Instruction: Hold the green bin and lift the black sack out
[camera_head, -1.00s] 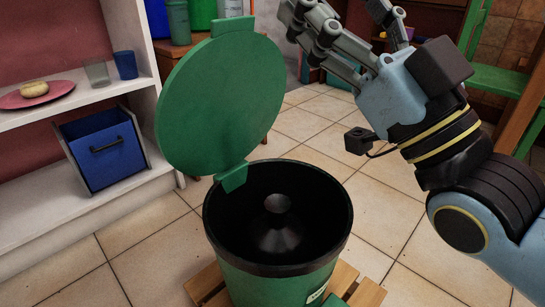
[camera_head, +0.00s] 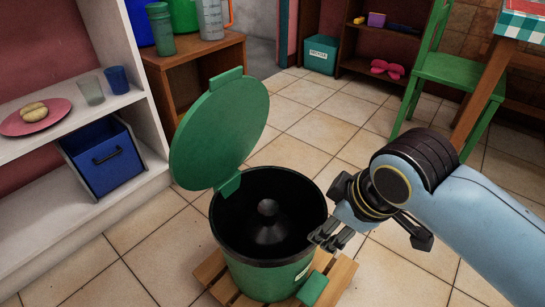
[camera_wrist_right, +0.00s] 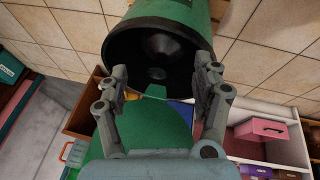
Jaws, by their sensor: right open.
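The green bin (camera_head: 265,277) stands upright with its round green lid (camera_head: 218,130) swung open to the back left. The black sack (camera_head: 268,228) sits inside, its knotted top poking up in the middle of the mouth. My right gripper (camera_head: 328,240) is open and empty beside the bin's right rim, fingers toward it; I cannot tell if they touch it. In the right wrist view the bin's mouth and the sack (camera_wrist_right: 150,45) lie ahead of the open fingers (camera_wrist_right: 157,82), with the green lid below. My left gripper is out of view.
The bin stands on a wooden pallet (camera_head: 342,278), its green pedal (camera_head: 313,288) at front right. A white shelf (camera_head: 150,185) with a blue drawer box (camera_head: 105,157) is at left, a wooden cabinet (camera_head: 205,65) behind. A green chair (camera_head: 452,72) stands back right. Tiled floor between is clear.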

